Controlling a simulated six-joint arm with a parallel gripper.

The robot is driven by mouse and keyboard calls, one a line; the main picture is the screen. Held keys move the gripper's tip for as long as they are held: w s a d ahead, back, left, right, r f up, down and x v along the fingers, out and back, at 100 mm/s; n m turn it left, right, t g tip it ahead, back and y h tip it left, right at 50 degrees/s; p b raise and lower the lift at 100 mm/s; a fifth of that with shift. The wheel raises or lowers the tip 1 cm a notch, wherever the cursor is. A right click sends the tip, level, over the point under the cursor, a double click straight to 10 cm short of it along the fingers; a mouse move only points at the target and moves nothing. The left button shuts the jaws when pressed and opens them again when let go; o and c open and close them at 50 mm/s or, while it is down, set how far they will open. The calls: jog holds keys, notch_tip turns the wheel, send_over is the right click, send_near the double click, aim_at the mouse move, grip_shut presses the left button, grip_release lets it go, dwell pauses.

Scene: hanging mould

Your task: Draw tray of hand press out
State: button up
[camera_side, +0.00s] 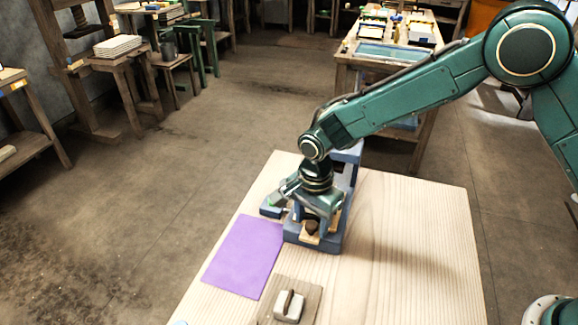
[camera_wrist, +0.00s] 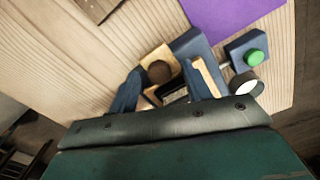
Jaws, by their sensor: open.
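The blue-grey hand press (camera_side: 331,242) stands on the pale wooden table, and my gripper (camera_side: 314,210) is over its front, pointing down. The press's tray (camera_side: 303,236) shows as a tan wooden piece with a dark brown round knob (camera_side: 312,228) at the front. In the wrist view the tray (camera_wrist: 152,57) and knob (camera_wrist: 159,71) lie just beyond my gripper (camera_wrist: 165,98). My gripper is open. Its body hides much of the press, and I cannot tell whether a finger touches the knob or tray.
A purple sheet (camera_side: 243,257) lies left of the press. A small blue box with a green button (camera_wrist: 252,57) stands beside the press. A wooden board (camera_side: 271,310) with a pale block (camera_side: 289,306) is at the front. The table's right side is clear.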

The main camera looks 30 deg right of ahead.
jog(key=shift+r, duration=0.15)
notch_tip(320, 180, up, 14)
jog(key=shift+f, duration=0.2)
dwell(0.5)
jog(key=s+d+r+n+t, duration=0.3)
jog(key=s+d+r+n, duration=0.3)
jog(key=s+d+r, duration=0.65)
jog(key=s+d+n+t, duration=0.2)
jog(key=s+d+n, duration=0.5)
jog(key=s+d, duration=0.3)
jog(key=s+f, duration=0.1)
jog(key=s, duration=0.3)
jog(key=shift+s+d+t, duration=0.15)
jog(key=shift+d+t, duration=0.15)
jog(key=shift+d, duration=0.1)
